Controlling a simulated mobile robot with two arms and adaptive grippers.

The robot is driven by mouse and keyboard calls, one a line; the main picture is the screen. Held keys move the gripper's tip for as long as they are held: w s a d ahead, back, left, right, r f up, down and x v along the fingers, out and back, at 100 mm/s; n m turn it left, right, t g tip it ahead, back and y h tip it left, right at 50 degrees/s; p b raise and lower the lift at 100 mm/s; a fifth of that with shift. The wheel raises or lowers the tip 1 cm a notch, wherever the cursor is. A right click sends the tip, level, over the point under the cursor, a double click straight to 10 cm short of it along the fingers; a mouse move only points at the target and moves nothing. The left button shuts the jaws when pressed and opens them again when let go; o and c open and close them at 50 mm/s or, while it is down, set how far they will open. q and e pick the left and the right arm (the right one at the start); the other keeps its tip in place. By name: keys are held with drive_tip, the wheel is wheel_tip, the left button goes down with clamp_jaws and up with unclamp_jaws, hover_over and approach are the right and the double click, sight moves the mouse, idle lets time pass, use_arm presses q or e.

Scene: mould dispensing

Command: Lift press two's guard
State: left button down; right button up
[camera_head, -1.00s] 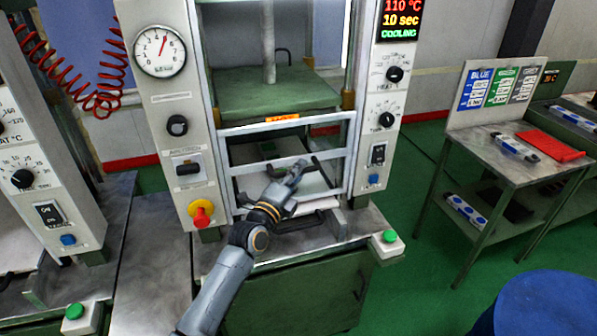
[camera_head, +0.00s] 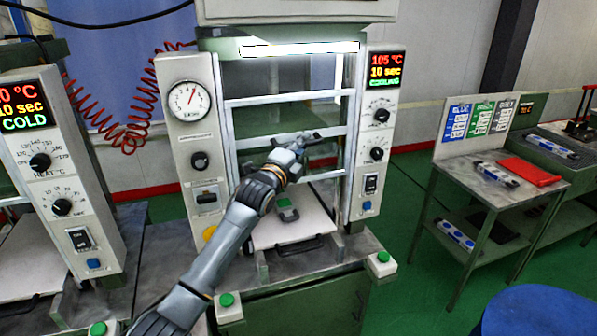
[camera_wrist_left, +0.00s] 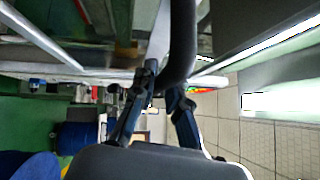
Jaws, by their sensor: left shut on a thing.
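The press in the middle of the head view has a light metal guard (camera_head: 243,101) of horizontal bars across its opening. The guard stands raised, and the space below its lowest bar is open. My left gripper (camera_head: 302,143) is at the guard's dark handle (camera_head: 325,133), shut on it. In the wrist view the two fingers (camera_wrist_left: 160,103) are on either side of the dark handle bar (camera_wrist_left: 181,50). Part of the handle is hidden by the gripper. My right gripper is not in view.
The press display (camera_head: 386,71) reads 105 °C, cooling. Another press stands left. A side table (camera_head: 480,176) and blue drum (camera_head: 540,303) are right.

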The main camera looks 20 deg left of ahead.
sight(302, 117)
use_arm(q)
wheel_tip(302, 117, up, 7)
drive_tip(key=p, duration=0.3)
drive_tip(key=shift+r, duration=0.45)
drive_tip(key=c, duration=1.3)
unclamp_jaws()
drive_tip(key=shift+c, duration=0.2)
drive_tip(key=v, duration=1.2)
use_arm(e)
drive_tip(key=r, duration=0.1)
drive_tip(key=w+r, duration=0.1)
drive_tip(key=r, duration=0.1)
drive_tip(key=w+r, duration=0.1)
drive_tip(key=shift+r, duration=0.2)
use_arm(q)
drive_tip(key=shift+f, duration=0.1)
